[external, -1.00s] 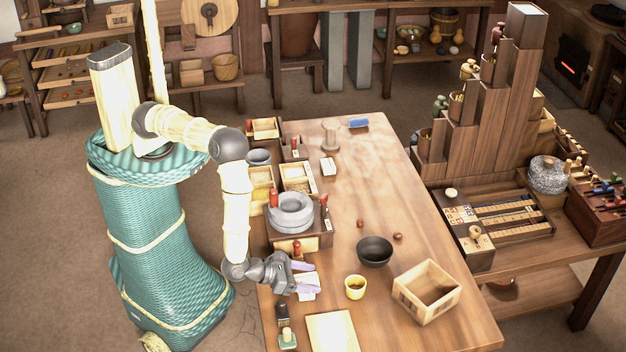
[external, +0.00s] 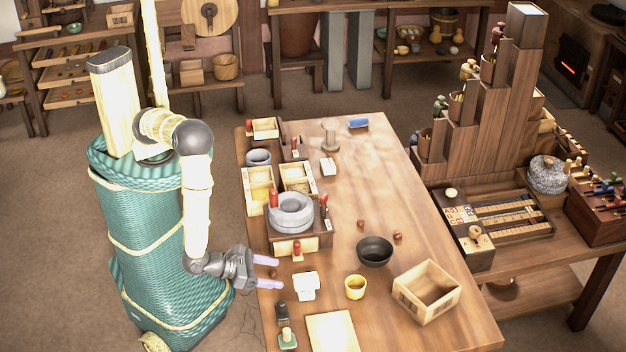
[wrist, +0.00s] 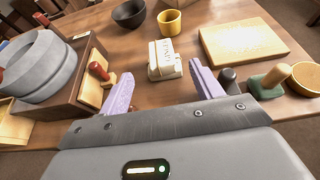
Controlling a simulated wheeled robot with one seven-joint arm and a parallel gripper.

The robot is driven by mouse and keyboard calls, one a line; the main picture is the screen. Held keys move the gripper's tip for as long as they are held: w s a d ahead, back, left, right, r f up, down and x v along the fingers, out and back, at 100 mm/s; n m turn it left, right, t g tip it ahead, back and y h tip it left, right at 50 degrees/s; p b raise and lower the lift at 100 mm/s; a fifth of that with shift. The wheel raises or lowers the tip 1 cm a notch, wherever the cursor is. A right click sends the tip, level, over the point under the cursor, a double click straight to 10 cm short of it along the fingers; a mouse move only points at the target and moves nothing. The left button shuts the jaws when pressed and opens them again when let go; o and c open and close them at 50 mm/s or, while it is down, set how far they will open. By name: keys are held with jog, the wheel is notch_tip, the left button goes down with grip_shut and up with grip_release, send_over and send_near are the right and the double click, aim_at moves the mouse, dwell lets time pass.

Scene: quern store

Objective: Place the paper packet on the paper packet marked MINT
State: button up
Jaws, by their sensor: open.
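A white paper packet (external: 306,279) sits on the table's near left part. In the wrist view the packet (wrist: 162,50) shows lettering too blurred to read. A second white piece (wrist: 165,71) shows at its near lower side; the two look like one packet lying on or against another, but I cannot tell exactly. My gripper (external: 267,275) is open and empty at the table's left edge, left of the packet and apart from it. In the wrist view the packet is ahead of and between the open lilac fingers (wrist: 160,88).
A quern (external: 291,212) on a wooden stand is behind my gripper. A yellow cup (external: 355,287), black bowl (external: 374,251), wooden box (external: 427,291), pale board (external: 332,332) and green-based stamp (external: 288,339) surround the packet. Another small white block (external: 328,167) lies farther back.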

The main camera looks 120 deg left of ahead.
jog(key=shift+a, duration=0.1)
jog(key=s+a+r+n+g+h, duration=0.1)
jog(key=s+a+r+n+g, duration=0.3)
jog(key=s+a+n, duration=0.25)
jog(key=s+a+r+n+g+h, duration=0.1)
jog(key=s+a+r+n+g, duration=0.35)
jog(key=s, duration=0.35)
jog(key=s+r+n+t+h, duration=0.1)
jog(key=s+r+n+h, duration=0.6)
jog(key=n, duration=0.9)
jog(key=s+r, duration=0.1)
jog(key=s, duration=0.1)
jog(key=shift+s+d+t, duration=0.3)
jog(key=shift+d+t, duration=0.05)
